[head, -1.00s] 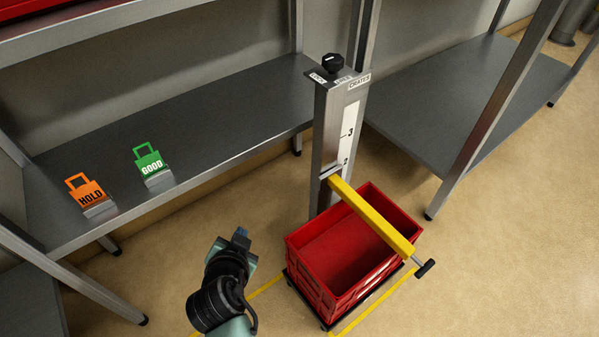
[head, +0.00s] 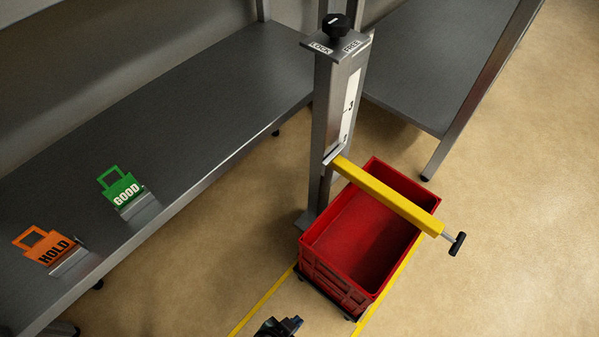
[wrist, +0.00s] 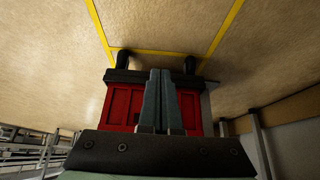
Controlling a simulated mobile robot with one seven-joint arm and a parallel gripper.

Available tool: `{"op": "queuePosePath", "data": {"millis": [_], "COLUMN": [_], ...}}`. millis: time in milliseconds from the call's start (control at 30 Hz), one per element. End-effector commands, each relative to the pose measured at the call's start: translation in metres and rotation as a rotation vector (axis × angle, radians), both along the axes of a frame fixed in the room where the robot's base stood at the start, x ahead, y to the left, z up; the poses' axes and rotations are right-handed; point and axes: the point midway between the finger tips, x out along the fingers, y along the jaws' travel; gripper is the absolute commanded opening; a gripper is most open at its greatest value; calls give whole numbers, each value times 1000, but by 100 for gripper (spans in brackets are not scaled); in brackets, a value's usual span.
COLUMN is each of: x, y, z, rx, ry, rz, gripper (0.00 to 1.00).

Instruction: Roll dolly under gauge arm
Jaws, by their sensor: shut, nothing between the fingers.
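The dolly (head: 318,287) is a low black base on casters, and it also shows in the wrist view (wrist: 150,76). It carries an open, empty red crate (head: 322,277), whose end face (wrist: 120,105) fills the middle of the wrist view. The yellow gauge arm (head: 385,195) reaches from the metal post (head: 328,130) across above the crate, with a black handle (head: 457,243) at its outer end. My gripper (head: 290,322) is at the bottom edge of the head view, on the near side of the crate. In the wrist view its fingers (wrist: 158,75) are together and empty, pointing at the crate; contact cannot be told.
Yellow floor lines (head: 262,302) run on both sides of the dolly. The post has a black knob (head: 336,26) between LOCK and FREE labels. A grey shelf at left holds an orange HOLD tag (head: 45,247) and a green GOOD tag (head: 120,188). Floor at right is clear.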

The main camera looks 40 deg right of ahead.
Motion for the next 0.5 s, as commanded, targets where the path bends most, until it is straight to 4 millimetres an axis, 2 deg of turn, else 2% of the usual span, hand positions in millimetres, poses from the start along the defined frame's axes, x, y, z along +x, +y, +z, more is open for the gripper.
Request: {"op": "queuePosePath", "data": {"millis": [500], "x": [4], "y": [-48], "z": [-86], "rx": [1], "ry": [-1], "rz": [-3], "gripper": [0]}}
